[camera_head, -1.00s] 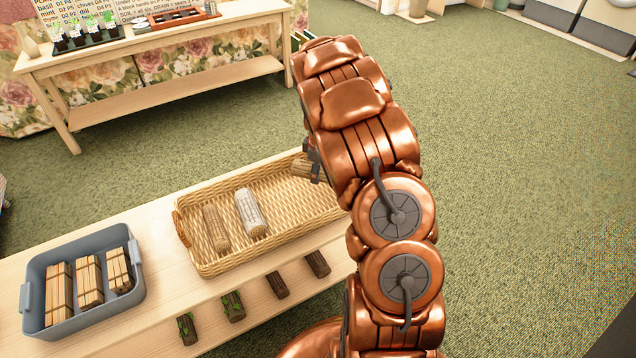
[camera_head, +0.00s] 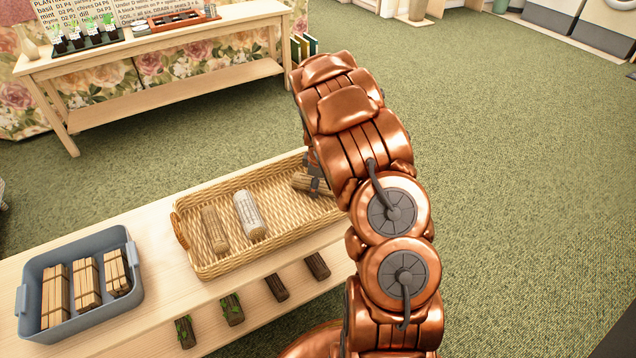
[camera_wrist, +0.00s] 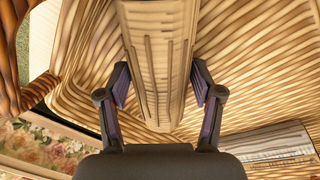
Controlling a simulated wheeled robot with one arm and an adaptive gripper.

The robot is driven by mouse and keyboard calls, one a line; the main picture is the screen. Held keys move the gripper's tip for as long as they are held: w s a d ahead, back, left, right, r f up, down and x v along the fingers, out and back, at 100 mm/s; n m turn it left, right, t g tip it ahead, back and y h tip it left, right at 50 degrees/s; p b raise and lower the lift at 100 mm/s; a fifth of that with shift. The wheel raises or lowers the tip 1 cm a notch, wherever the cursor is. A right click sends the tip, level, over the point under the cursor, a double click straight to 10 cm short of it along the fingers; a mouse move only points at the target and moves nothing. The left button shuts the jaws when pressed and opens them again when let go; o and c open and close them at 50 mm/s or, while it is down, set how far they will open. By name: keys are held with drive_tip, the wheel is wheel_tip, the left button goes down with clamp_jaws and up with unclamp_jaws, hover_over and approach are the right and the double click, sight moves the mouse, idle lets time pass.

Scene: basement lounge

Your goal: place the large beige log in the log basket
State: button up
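The log basket (camera_head: 190,258) is a wide, shallow wicker tray on a pale wooden bench. My gripper (camera_head: 312,182) is at its far right part, partly hidden by my arm. It is shut on a beige log (camera_head: 302,184), inside the rim and close to the woven floor; I cannot tell if the log touches it. In the wrist view the beige log (camera_wrist: 157,60) runs lengthwise between both fingers of my gripper (camera_wrist: 160,85), the pads against its sides. A tan log (camera_head: 214,229) and a whitish log (camera_head: 249,215) lie side by side in the basket.
A grey-blue bin (camera_head: 88,325) with bundled sticks stands left of the basket. Several short dark logs, such as one (camera_head: 277,287), lie along the bench's front part. A plant table (camera_head: 170,85) stands behind. Green carpet on the right is open.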

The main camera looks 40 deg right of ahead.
drive_tip(key=shift+o, duration=1)
drive_tip(key=r, duration=0.3)
drive_tip(key=s+r+p, duration=0.1)
drive_tip(key=r, duration=0.3)
drive_tip(key=r+p, duration=0.1)
drive_tip(key=r, duration=0.3)
drive_tip(key=shift+s+a, duration=0.25)
drive_tip(key=shift+s, duration=0.05)
drive_tip(key=s+a+r+m+g, duration=0.1)
drive_tip(key=s+a+r+m, duration=0.15)
drive_tip(key=s+a, duration=0.35)
drive_tip(key=s+a+r+m+g+y, duration=0.1)
drive_tip(key=s+a+r, duration=0.3)
drive_tip(key=s+a, duration=0.2)
drive_tip(key=s+a+r+m+g, duration=0.1)
drive_tip(key=s+a+r, duration=0.3)
drive_tip(key=s+a, duration=0.25)
drive_tip(key=s+a+r+m+g, duration=0.1)
drive_tip(key=s+a, duration=0.2)
drive_tip(key=s, duration=0.6)
drive_tip(key=s+a+r+m+g, duration=0.1)
drive_tip(key=s+a+m, duration=0.1)
drive_tip(key=s, duration=0.8)
drive_tip(key=shift+a+g, duration=0.4)
drive_tip(key=shift+a, duration=0.2)
